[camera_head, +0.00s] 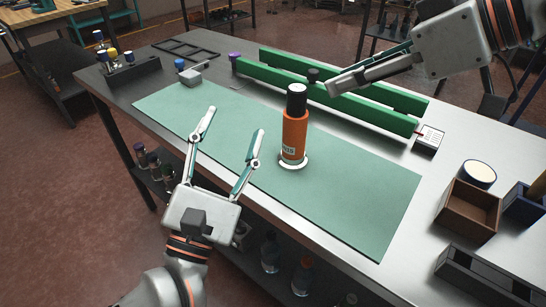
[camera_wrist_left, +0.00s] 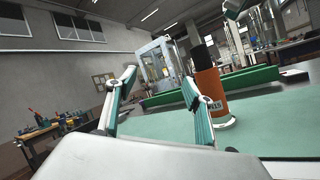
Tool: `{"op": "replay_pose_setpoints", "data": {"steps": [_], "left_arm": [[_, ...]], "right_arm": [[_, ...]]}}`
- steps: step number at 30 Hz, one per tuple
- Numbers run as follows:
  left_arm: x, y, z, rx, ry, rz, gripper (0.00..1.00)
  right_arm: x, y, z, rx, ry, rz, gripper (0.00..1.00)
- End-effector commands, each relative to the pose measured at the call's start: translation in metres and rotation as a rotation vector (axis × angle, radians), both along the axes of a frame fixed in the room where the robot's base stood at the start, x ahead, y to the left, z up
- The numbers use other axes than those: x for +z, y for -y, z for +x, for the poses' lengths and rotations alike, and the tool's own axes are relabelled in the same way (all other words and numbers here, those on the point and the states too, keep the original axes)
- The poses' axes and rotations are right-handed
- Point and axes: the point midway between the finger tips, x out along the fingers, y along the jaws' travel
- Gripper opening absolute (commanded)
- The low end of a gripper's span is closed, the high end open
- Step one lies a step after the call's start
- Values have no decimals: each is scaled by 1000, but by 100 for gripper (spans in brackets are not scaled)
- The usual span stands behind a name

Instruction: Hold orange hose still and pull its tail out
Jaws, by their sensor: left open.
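The orange hose shows as an upright orange cylinder (camera_head: 294,135) with a black top and a pale label, standing on a white ring (camera_head: 293,161) on the green mat (camera_head: 350,205). No separate tail can be made out. My left gripper (camera_head: 235,121) is open and empty, its fingers spread to the left of the cylinder and apart from it. In the left wrist view the cylinder (camera_wrist_left: 209,88) stands beyond the right finger. My right gripper (camera_head: 332,88) is above and behind the cylinder, near the green rails; its finger gap is hard to see.
Long green rails (camera_head: 385,112) run along the back of the mat. A wooden box (camera_head: 468,210) and dark bins stand at the right. The mat's front right is clear.

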Motion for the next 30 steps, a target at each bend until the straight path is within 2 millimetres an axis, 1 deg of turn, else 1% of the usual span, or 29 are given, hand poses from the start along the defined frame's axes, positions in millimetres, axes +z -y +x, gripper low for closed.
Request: {"op": "replay_pose_setpoints", "data": {"steps": [1, 3, 9, 12, 15, 20, 23, 30], "left_arm": [[0, 8, 4, -59, -46, -63, 52], [-7, 20, 9, -137, -133, -150, 52], [-33, 50, 14, -299, -379, -319, 52], [-45, 60, 12, -339, -474, -364, 52], [-54, 65, 11, -361, -535, -390, 52], [-59, 72, 14, -373, -573, -405, 52], [-59, 77, 25, -372, -572, -404, 52], [-58, 93, 56, -371, -571, -405, 52]], "right_arm": [[0, 0, 0, 0, 0, 0, 28], [0, 0, 0, 0, 0, 0, 28], [0, 0, 0, 0, 0, 0, 28], [0, 0, 0, 0, 0, 0, 28], [0, 0, 0, 0, 0, 0, 28], [0, 0, 0, 0, 0, 0, 28], [0, 0, 0, 0, 0, 0, 28], [0, 0, 0, 0, 0, 0, 28]]}}
